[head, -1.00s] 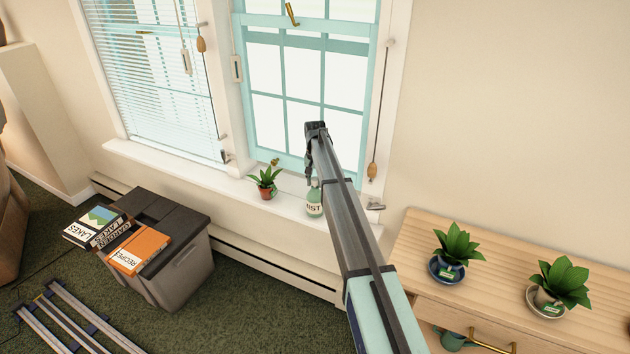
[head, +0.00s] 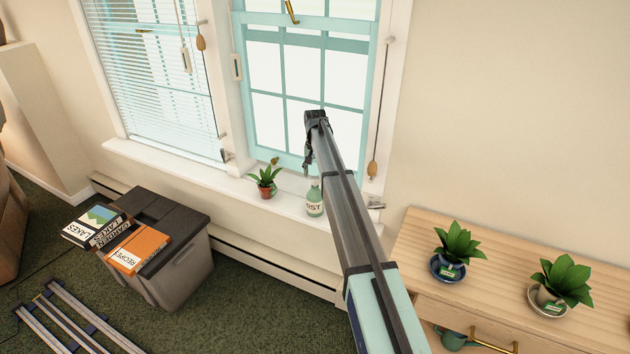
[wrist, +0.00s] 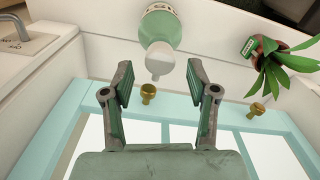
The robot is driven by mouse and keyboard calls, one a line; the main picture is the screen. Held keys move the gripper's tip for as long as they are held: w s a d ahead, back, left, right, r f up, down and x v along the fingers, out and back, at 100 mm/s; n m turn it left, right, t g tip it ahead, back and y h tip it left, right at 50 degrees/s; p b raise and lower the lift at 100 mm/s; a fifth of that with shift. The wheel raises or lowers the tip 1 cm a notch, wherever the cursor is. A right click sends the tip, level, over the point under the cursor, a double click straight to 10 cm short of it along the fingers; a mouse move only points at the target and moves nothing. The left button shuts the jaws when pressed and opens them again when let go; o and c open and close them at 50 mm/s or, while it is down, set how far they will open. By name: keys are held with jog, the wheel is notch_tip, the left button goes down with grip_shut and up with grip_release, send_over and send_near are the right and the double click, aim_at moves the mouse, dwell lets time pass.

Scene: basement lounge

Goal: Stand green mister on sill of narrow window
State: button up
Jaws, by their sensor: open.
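The green mister (head: 314,203), a pale green bottle with a "MIST" label partly hidden by my arm, stands upright on the white sill (head: 232,183) of the narrow window (head: 305,85). In the wrist view the mister (wrist: 162,28) shows from above, its pale nozzle pointing between my finger lines. My gripper (head: 308,166) is open and empty, above the mister and apart from it. Both spread fingers of the gripper (wrist: 158,80) show in the wrist view with nothing between them.
A potted plant (head: 265,182) stands on the sill left of the mister. A cord with a wooden pull (head: 372,168) hangs at the window's right. A wooden cabinet (head: 400,235) with two potted plants is at right; a grey bin (head: 185,255) with books is below left.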

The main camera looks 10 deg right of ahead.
notch_tip(320, 180, up, 8)
jog(key=b, duration=0.2)
jog(key=s+f+n+g, duration=0.1)
jog(key=s+f+g, duration=0.1)
jog(key=s+f, duration=1.55)
jog(key=s+f+n+g, duration=0.1)
jog(key=s+f, duration=1.4)
jog(key=f, duration=0.5)
jog(key=s+f+n+g, duration=0.1)
jog(key=s+f, duration=0.3)
jog(key=s, duration=0.7)
jog(key=s+f+g, duration=0.1)
jog(key=s+f, duration=0.4)
jog(key=s, duration=0.6)
jog(key=s+n+g, duration=0.1)
jog(key=s, duration=2.2)
jog(key=shift+f+g, duration=0.35)
jog(key=shift+g, duration=0.05)
